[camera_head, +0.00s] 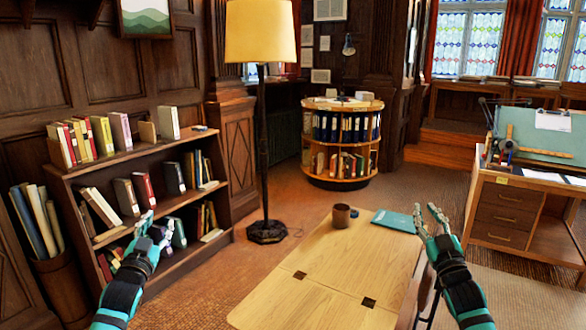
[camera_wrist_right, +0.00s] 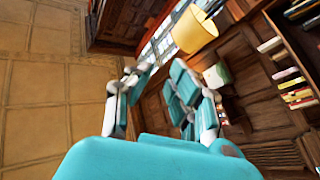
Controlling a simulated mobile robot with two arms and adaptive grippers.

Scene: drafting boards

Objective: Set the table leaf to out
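The light wood table (camera_head: 345,250) stands at the lower middle of the head view. A seam with two dark hinges (camera_head: 300,274) crosses its top. The near section, which looks like the leaf (camera_head: 290,303), appears about level with the rest; its support underneath is hidden. My left gripper (camera_head: 154,230) is open and empty, left of the table and in front of the bookshelf. My right gripper (camera_head: 431,222) is open and empty by the table's right side. Its spread fingers also show in the right wrist view (camera_wrist_right: 160,88), with nothing between them.
A brown mug (camera_head: 341,216) and a teal book (camera_head: 393,221) are on the table's far part. A bookshelf (camera_head: 150,165) and floor lamp (camera_head: 264,150) stand left. A round bookcase (camera_head: 341,140) is behind. A drafting desk (camera_head: 506,212) is right. Floor is clear between lamp and table.

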